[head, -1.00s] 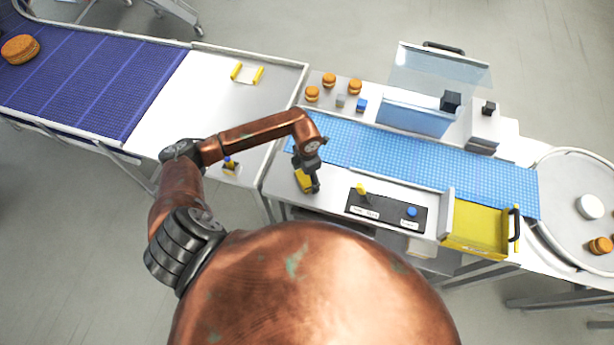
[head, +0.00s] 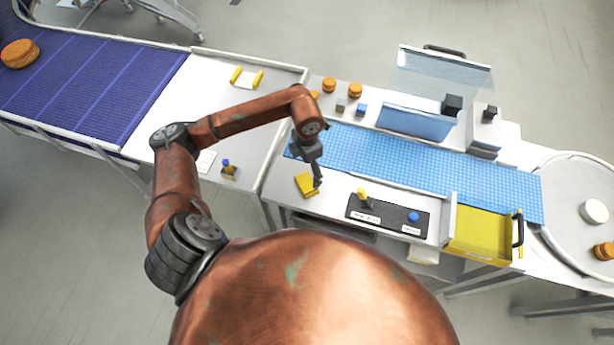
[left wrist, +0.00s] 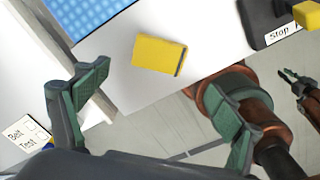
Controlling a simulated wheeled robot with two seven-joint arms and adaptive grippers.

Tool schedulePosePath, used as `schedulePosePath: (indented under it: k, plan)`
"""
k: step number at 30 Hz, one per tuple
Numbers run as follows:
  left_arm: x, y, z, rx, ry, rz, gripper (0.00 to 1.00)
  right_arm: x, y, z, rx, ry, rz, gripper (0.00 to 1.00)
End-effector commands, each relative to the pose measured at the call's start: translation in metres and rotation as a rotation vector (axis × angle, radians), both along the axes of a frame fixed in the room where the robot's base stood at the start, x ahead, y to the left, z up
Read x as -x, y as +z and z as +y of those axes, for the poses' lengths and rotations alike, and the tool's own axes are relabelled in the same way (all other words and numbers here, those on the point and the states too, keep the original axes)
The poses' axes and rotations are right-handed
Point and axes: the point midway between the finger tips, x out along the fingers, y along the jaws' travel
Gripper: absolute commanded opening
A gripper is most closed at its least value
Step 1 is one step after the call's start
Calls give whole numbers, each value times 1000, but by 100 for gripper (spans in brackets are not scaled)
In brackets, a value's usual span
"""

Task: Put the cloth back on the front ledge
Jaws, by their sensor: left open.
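The yellow cloth (head: 304,185) is a small folded block lying flat on the white front ledge (head: 335,206), left of the black control panel. In the left wrist view the cloth (left wrist: 158,55) lies near the ledge's front edge, with nothing touching it. My left gripper (head: 318,184) is just above and to the right of the cloth in the head view. Its green-padded fingers (left wrist: 160,98) are wide apart and empty in the left wrist view. A small dark gripper (left wrist: 293,78), apparently my right one, shows at that view's right edge; its jaws are too small to judge.
The control panel (head: 388,213) with a yellow lever and blue button is right of the cloth. Behind the ledge runs the blue belt (head: 400,158). A yellow bin (head: 478,232) stands at the right. A white table (head: 215,88) is at the left.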

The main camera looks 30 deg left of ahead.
Motion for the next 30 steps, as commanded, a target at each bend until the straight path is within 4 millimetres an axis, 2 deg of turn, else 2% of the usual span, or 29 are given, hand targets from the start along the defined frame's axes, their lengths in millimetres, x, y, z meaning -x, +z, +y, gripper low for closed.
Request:
schedulePosePath:
  k: [3, 7, 17, 20, 23, 26, 27, 29, 30]
  plan:
    - [-1, 14, 0, -1, -2, -2, 86, 0, -4, 0, 0, 0, 1, 19]
    - [0, 22, 0, -1, -1, 1, 86, 1, -5, 0, 0, 0, 1, 19]
    - [0, 24, -1, 2, -1, 0, 86, 1, -5, 0, 0, 0, 1, 19]
    - [3, 20, -16, 54, -12, -1, 86, 1, -5, 0, 0, 0, 1, 19]
    - [12, 18, -62, 214, -37, -8, 86, 1, -5, 0, 0, 0, 1, 19]
    - [26, 30, -135, 492, -46, -23, 86, 1, -5, 0, 0, 0, 1, 19]
    - [32, 43, -167, 628, -35, -29, 86, 1, -5, 0, 0, 0, 1, 19]
    - [39, 73, -210, 842, 1, -43, 86, 1, -5, 0, 0, 0, 1, 19]
    - [40, 97, -232, 983, 40, -53, 86, 1, -5, 0, 0, 0, 1, 19]
